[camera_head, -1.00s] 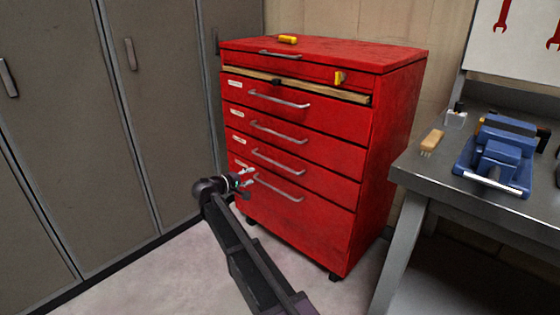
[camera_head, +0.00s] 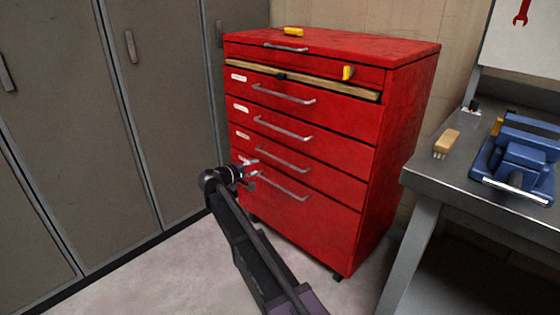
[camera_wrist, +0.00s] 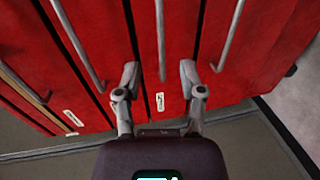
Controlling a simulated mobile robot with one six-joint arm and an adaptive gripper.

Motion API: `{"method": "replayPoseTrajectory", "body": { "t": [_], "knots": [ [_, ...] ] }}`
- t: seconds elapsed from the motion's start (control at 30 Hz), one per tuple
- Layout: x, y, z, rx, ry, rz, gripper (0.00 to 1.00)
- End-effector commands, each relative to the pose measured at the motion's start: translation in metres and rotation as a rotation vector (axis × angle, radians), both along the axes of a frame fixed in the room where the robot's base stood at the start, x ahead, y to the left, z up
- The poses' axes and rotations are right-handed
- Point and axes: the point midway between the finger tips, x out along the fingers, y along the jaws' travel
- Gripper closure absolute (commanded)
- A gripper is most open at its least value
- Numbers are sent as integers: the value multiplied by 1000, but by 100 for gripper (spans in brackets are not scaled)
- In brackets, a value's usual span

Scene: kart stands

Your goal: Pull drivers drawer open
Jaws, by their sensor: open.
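A red drawer cabinet (camera_head: 405,140) stands against the wall, with several drawers, each with a grey bar handle. White labels at the drawers' left ends are too small to read, so I cannot tell which is the drivers drawer. My gripper (camera_head: 248,172) is in front of the cabinet's left side, near the lower drawers. In the wrist view my gripper (camera_wrist: 159,72) is open and empty. A drawer handle (camera_wrist: 160,35) shows between its fingers, with that drawer's label (camera_wrist: 160,103) nearer the palm. Whether the fingertips reach around the handle is unclear.
A wooden strip (camera_head: 315,81) runs below the top drawer. A yellow item (camera_head: 293,31) lies on the cabinet top, and another (camera_head: 348,73) is at its front. Grey lockers (camera_head: 165,90) stand left. A workbench (camera_head: 425,180) with a blue vise (camera_head: 515,160) and brush (camera_head: 447,142) stands right.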

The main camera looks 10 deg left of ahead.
Motion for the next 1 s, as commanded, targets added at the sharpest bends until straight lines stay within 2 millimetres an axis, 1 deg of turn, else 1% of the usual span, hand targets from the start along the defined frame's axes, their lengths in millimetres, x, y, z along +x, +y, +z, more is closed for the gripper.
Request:
{"method": "replayPoseTrajectory", "body": {
  "t": [0.27,0.7,0.83,1.0],
  "knots": [
    [26,-20,-8,0,0,-3,49],
    [78,-61,-21,0,0,-4,49],
    [90,-70,-23,0,0,-4,49],
    [99,-78,-25,0,0,-4,49]
  ]
}}
